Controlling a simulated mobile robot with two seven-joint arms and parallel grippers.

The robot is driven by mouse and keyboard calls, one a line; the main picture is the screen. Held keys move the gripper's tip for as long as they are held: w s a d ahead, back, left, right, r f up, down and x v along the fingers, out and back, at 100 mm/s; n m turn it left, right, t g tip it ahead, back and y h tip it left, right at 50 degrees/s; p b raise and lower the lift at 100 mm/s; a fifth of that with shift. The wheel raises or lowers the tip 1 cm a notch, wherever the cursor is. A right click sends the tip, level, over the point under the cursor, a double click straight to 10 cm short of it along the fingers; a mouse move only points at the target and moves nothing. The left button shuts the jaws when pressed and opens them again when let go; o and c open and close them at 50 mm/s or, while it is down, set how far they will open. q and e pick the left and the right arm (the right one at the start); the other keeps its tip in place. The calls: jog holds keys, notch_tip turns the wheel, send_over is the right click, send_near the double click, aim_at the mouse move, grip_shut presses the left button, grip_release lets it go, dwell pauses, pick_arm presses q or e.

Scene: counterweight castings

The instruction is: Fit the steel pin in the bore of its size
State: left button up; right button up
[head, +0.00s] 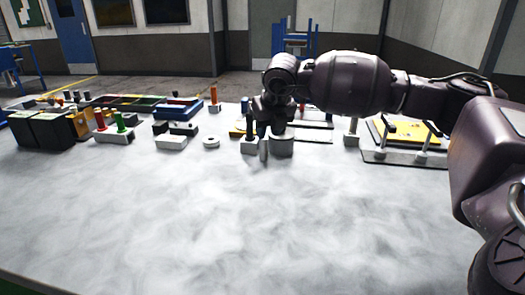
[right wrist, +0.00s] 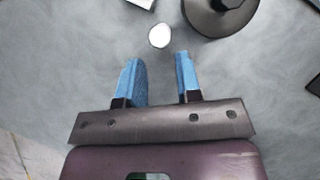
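A slim grey steel pin (head: 263,149) appears to stand upright on the table, beside a round grey casting (head: 281,147). In the right wrist view, a bright round end (right wrist: 159,36), seemingly the pin's top, lies just beyond the gap between my fingertips. The casting shows there as a dark disc (right wrist: 205,22) with a hexagonal top, right of the pin. My right gripper (head: 270,130) is above and behind the pin in the head view; its blue fingers (right wrist: 159,62) are open and empty. No bore can be made out clearly. My left gripper is out of view.
A pale block with a dark post (head: 249,147) stands close left of the pin. A pale ring (head: 211,142) lies farther left. A plate with posts (head: 405,158) is at right; blocks and trays (head: 178,110) fill the back left. The front table (head: 220,215) is clear.

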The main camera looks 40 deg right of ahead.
aim_at(266, 141)
jog(key=b+x, duration=0.2)
jog(key=x, duration=0.6)
jog(key=shift+s+r, duration=0.1)
jog(key=shift+r, duration=0.1)
grip_shut()
